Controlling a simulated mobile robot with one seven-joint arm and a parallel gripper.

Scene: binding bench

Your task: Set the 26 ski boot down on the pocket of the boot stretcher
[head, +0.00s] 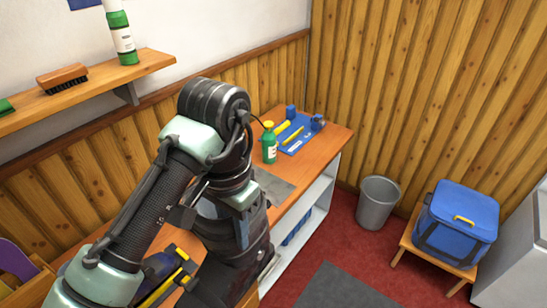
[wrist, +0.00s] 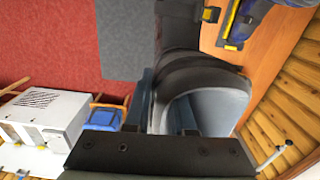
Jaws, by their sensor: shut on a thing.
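The ski boot (wrist: 205,78) is dark grey with a pale blue-grey part, and fills the middle of the wrist view. My gripper (wrist: 165,118) is shut on it, with the fingertips largely hidden. A blue, black and yellow device (head: 160,291), apparently the boot stretcher, shows partly behind my arm at the lower left. Part of it also shows at the top right of the wrist view (wrist: 231,20), beside the boot and apart from it. Its pocket cannot be made out.
On the bench (head: 333,140) stand a green bottle (head: 269,146) and a blue mat (head: 297,143) with tools. A grey plate (head: 272,187) lies nearer. A shelf (head: 95,84) hangs at left. A bin (head: 377,203) and blue cooler box (head: 459,222) stand right, beyond open floor.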

